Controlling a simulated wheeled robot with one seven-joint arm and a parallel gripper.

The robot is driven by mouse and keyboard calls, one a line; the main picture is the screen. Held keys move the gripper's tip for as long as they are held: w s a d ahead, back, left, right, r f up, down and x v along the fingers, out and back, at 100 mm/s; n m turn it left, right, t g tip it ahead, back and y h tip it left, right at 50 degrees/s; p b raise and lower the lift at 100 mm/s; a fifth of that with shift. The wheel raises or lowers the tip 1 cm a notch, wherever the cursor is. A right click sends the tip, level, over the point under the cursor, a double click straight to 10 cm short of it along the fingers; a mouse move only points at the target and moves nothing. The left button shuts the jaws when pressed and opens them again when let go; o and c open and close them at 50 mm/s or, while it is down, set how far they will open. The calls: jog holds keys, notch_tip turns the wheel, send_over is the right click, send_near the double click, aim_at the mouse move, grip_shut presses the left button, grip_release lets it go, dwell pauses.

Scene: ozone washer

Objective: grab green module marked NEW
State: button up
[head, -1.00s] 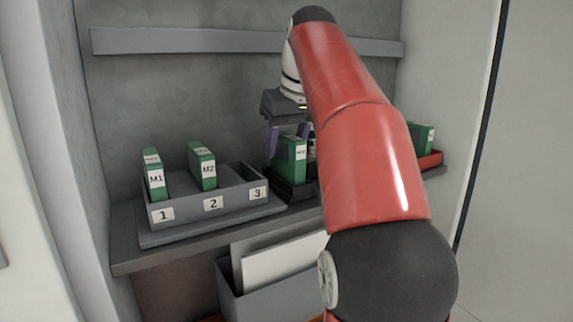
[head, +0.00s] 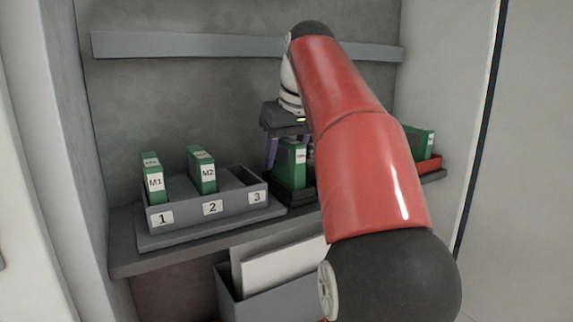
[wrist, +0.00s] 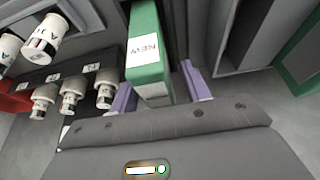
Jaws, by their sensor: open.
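The green module marked NEW (wrist: 147,45) stands upright in a dark holder (head: 297,193), and it also shows in the head view (head: 291,165). Its white NEW label shows in the wrist view. My gripper (wrist: 158,84) is open, with one purple finger on each side of the module. A gap shows beside the right finger; contact at the left finger is unclear. In the head view, my gripper (head: 288,150) is over the module from above, and my red arm hides part of it.
A grey rack (head: 190,217) with slots 1, 2 and 3 holds green modules M1 (head: 154,181) and M2 (head: 203,172); slot 3 looks empty.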

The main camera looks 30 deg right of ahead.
grip_shut()
jog(key=shift+r, duration=0.15)
